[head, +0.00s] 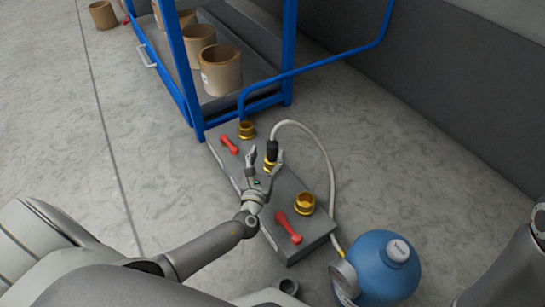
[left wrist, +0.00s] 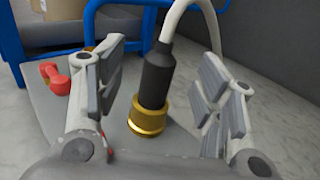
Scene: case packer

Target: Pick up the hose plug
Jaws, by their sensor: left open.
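The hose plug (head: 272,150) is a black cylinder on the end of a pale hose. It stands upright in a brass socket (head: 269,166) on a grey box (head: 314,233). In the left wrist view the black plug (left wrist: 157,80) rises from its brass collar (left wrist: 148,117), between the two fingers. My left gripper (head: 265,157) is open around the plug, with a visible gap on each side in the left wrist view (left wrist: 160,90). My right gripper is not in view.
Two more brass sockets (head: 247,130) (head: 304,203) and red handles (head: 229,145) (head: 288,228) sit on the box. The hose (head: 325,165) loops right towards a blue tank (head: 387,268). A blue frame (head: 288,50) with brown cylinders (head: 221,70) stands behind. Open floor lies left.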

